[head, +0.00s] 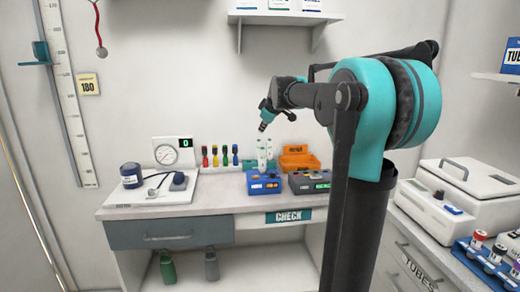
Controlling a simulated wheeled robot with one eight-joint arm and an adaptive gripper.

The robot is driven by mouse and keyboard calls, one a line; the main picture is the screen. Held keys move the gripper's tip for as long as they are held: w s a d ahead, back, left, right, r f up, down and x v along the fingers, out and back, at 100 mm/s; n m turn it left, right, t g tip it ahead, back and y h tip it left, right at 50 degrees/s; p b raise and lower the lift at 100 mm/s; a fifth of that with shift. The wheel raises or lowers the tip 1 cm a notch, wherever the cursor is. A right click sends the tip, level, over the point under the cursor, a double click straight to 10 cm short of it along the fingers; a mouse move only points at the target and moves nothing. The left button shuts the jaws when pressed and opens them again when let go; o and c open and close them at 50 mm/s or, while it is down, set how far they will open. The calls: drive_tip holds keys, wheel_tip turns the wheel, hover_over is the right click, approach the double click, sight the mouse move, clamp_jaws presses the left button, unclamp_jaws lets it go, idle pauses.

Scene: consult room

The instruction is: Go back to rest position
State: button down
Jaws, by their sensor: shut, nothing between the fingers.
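My gripper (262,127) hangs in the air above the back part of the counter, near the middle of the head view. It points down and is small in the picture, shut and empty. My teal and dark grey arm reaches to it from the right, folded high with its elbow up. My arm hides part of the wall and the counter's right end.
The counter (220,203) holds a scale (174,152), several coloured handles (215,156), an orange bin (298,160) and a dark device (310,182). A wall shelf (284,17) is above. At right are a white lidded box (468,178) and a blue tube rack (485,262).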

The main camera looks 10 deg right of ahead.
drive_tip(key=s+d+f+m+g+h, duration=0.1)
drive_tip(key=s+f+m, duration=0.4)
drive_tip(key=s+f, duration=1.2)
drive_tip(key=s+d+f+m+g+h, duration=0.1)
drive_tip(key=s+d+f+m+g, duration=0.2)
drive_tip(key=s+f, duration=1.5)
drive_tip(key=s+m, duration=0.3)
drive_tip(key=s, duration=0.2)
drive_tip(key=shift+s+g, duration=0.4)
drive_tip(key=c, duration=2.2)
unclamp_jaws()
drive_tip(key=shift+r, duration=0.1)
